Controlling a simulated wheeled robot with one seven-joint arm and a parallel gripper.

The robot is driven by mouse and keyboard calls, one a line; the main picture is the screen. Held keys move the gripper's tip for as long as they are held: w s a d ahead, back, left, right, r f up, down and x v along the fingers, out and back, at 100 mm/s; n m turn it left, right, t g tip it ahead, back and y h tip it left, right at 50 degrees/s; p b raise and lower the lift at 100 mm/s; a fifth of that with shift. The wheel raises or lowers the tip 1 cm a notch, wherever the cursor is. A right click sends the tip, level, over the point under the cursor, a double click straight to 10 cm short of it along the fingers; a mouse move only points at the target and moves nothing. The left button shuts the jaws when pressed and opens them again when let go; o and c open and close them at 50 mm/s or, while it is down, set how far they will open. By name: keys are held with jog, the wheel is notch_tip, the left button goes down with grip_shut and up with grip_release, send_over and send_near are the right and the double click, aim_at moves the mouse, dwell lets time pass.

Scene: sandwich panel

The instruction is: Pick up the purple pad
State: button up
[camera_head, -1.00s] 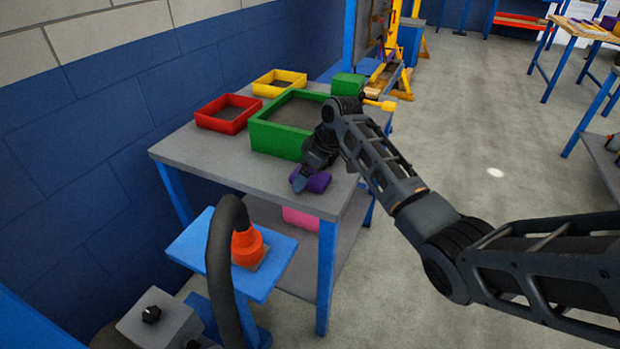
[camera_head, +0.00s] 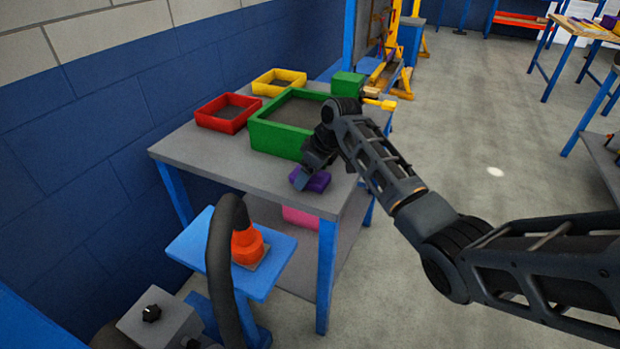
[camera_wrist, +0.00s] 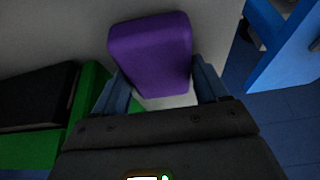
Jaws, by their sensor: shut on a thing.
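The purple pad (camera_head: 317,181) is at the front right part of the grey table top (camera_head: 225,172), in front of the green tray. My gripper (camera_head: 308,180) is at the pad and shut on it. In the wrist view the purple pad (camera_wrist: 150,54) sits between the two blue-grey fingers of my gripper (camera_wrist: 160,90), one finger along each side. I cannot tell whether the pad touches the table top.
A green tray (camera_head: 262,136) stands right behind the pad. A red tray (camera_head: 212,124) and a yellow tray (camera_head: 265,88) stand farther back. A green block (camera_head: 347,84) is at the back right. An orange cone (camera_head: 246,243) stands on a blue stand in front. The table's front left is bare.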

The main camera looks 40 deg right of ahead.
jog(key=shift+c, duration=1.3)
notch_tip(320, 180, up, 10)
jog(key=shift+r+b, duration=0.1)
jog(key=shift+b, duration=0.2)
